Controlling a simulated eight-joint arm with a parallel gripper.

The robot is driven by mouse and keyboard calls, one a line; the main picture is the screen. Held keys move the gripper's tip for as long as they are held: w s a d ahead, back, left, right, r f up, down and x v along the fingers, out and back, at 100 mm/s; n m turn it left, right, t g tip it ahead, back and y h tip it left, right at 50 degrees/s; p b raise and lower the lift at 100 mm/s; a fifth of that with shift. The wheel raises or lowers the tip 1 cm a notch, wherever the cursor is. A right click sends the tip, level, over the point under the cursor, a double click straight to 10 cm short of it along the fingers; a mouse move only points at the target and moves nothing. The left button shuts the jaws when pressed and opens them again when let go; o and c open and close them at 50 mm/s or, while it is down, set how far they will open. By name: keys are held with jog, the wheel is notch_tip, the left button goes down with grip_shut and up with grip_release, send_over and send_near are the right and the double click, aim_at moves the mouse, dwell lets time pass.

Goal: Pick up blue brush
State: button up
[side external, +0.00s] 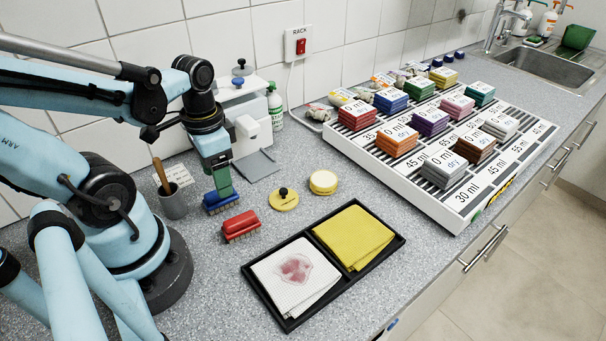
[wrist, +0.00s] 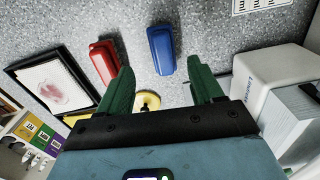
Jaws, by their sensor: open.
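The blue brush (side external: 221,203) lies on the speckled grey worktop, its bristles facing down, beside the red brush (side external: 241,226). My gripper (side external: 219,184) is just above the blue brush, pointing down, with green fingers. In the wrist view, the open, empty fingers (wrist: 160,68) stand apart on either side of the line to the blue brush (wrist: 161,50), which shows beyond the tips. I cannot tell how small the height gap is. The red brush (wrist: 104,61) is near the left finger in the wrist view.
A grey cup (side external: 173,203) with a wooden-handled tool stands left of the blue brush. A white device (side external: 245,125) is behind. A yellow knobbed lid (side external: 284,199) and yellow disc (side external: 323,182) lie to the right. A black tray (side external: 287,325) with cloths is in front; a white labelled rack (side external: 455,217) is at right.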

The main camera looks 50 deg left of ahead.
jog(key=shift+s+a+f, duration=0.1)
jog(key=shift+a+f, duration=0.05)
jog(key=shift+f, duration=0.5)
jog(key=shift+a+f, duration=0.15)
jog(key=shift+f, duration=1.5)
jog(key=c, duration=1.2)
